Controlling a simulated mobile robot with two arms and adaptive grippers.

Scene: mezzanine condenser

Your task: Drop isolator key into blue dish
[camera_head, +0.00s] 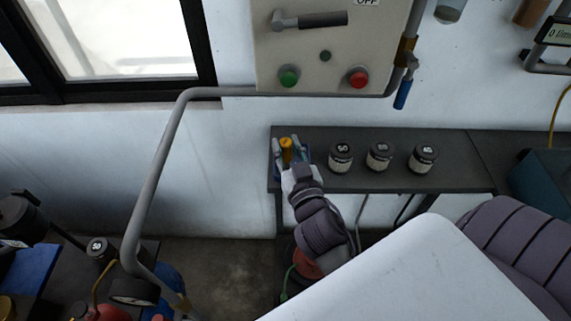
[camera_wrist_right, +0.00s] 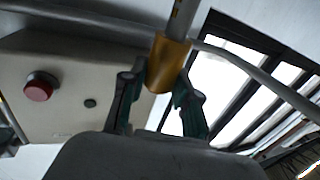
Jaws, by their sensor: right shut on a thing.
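The isolator key, with a yellow-orange body (camera_head: 286,150), sits between the fingers of my right gripper (camera_head: 287,157) above the left end of the dark shelf. In the right wrist view the same key (camera_wrist_right: 168,66) shows its yellow part between the two dark green fingers of the gripper (camera_wrist_right: 160,92), with a grey shaft running up out of the picture. The right gripper is shut on it. The blue dish (camera_head: 306,154) shows only as a small blue patch beside and behind the gripper; the rest is hidden. My left gripper is out of view.
Several dark-lidded jars, the nearest (camera_head: 341,157), stand on the dark shelf (camera_head: 460,178) right of my gripper. A panel (camera_head: 330,55) with green and red buttons hangs above. A grey pipe (camera_head: 160,170) runs down at the left.

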